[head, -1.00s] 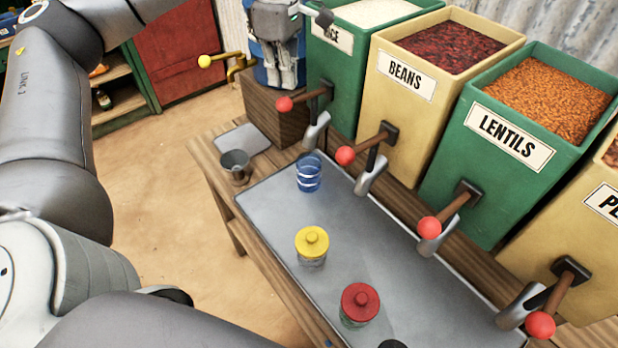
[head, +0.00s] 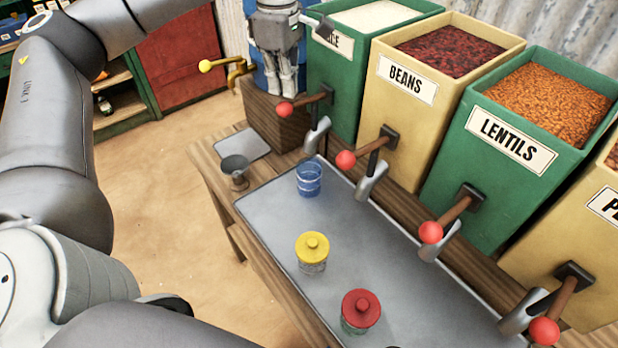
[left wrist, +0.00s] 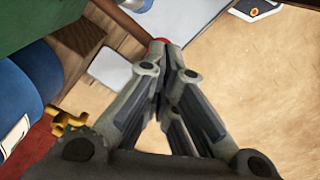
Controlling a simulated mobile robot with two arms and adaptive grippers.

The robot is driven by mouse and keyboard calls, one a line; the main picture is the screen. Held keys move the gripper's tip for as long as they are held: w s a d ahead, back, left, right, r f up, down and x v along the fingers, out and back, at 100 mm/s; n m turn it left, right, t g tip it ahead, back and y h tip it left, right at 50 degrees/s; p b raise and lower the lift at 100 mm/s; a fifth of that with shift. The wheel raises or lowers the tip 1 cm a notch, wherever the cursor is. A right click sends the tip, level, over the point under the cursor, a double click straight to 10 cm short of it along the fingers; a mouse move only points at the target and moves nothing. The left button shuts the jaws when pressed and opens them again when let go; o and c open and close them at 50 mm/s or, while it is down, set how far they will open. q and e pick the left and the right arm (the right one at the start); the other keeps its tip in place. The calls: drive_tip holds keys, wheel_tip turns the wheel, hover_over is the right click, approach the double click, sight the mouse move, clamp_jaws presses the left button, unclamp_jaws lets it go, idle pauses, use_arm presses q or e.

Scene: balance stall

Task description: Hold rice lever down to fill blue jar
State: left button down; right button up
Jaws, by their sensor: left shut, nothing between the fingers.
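The blue jar (head: 309,180) stands open on the grey tray, just below the rice spout (head: 317,136) in the picture. It looks clear with blue bands, and I see no rice in it. The rice lever, with its red knob (head: 285,109), sticks out from the green rice bin (head: 340,85). My left gripper (head: 288,90) points down just above the knob, its fingers together and empty. In the left wrist view its fingertips (left wrist: 165,48) meet right by the red knob, which is mostly hidden; I cannot tell whether they touch. My right gripper is not in view.
The grey tray (head: 400,285) also holds a yellow-lidded jar (head: 312,248) and a red-lidded jar (head: 361,307). The beans (head: 400,95) and lentils (head: 505,150) bins stand to the right. A brass tap (head: 238,68) is left of my gripper.

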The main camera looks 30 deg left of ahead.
sight(284, 102)
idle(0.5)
use_arm(q)
wheel_tip(284, 102, down, 6)
drive_tip(key=b, duration=0.4)
drive_tip(key=shift+f, duration=0.15)
drive_tip(key=shift+r, duration=0.35)
idle(1.2)
idle(1.7)
wheel_tip(284, 102, up, 6)
drive_tip(key=p, duration=0.4)
drive_tip(key=shift+f+p, duration=0.15)
drive_tip(key=shift+p, duration=0.2)
drive_tip(key=shift+s, duration=0.1)
drive_tip(key=shift+f, duration=0.1)
